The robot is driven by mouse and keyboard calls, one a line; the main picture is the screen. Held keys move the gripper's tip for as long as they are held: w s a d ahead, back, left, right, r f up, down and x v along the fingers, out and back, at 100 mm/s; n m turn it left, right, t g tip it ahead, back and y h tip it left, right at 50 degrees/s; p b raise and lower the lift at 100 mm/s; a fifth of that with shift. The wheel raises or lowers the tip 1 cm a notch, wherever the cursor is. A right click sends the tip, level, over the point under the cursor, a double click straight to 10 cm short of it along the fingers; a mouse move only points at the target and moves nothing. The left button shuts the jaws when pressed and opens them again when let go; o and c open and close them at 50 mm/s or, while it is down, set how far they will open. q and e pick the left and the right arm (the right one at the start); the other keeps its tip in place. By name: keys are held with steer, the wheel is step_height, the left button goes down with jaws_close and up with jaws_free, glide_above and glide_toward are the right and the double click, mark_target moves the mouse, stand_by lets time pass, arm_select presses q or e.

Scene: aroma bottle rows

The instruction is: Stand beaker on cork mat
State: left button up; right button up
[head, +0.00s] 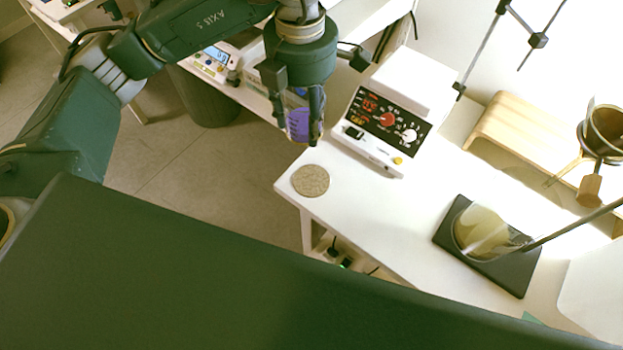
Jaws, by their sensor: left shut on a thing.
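The cork mat (310,180), a round tan disc, lies bare on the near left corner of the white table. My left gripper (300,132) points down and is shut on a small vessel with purple contents (298,121), which I take to be the beaker. It is held up, above and slightly left of the mat in the head view, apart from it. The fingers hide part of the beaker. My right gripper is not in view.
A hotplate (384,122) with red displays and knobs stands right behind the mat. A glass vessel (478,232) sits on a dark slab (521,276) further right. A wooden stand (515,125) is at the back. Bare white tabletop (420,205) lies between mat and slab.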

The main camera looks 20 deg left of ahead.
arm_select(q)
steer(key=n, duration=0.3)
steer(key=w+d+n, duration=0.1)
steer(key=shift+f+n, duration=0.1)
steer(key=shift+n, duration=0.5)
steer(key=shift+f, duration=0.2)
step_height(320, 180, down, 19)
steer(key=shift+p, duration=0.75)
steer(key=shift+f, duration=0.3)
steer(key=shift+w, duration=0.1)
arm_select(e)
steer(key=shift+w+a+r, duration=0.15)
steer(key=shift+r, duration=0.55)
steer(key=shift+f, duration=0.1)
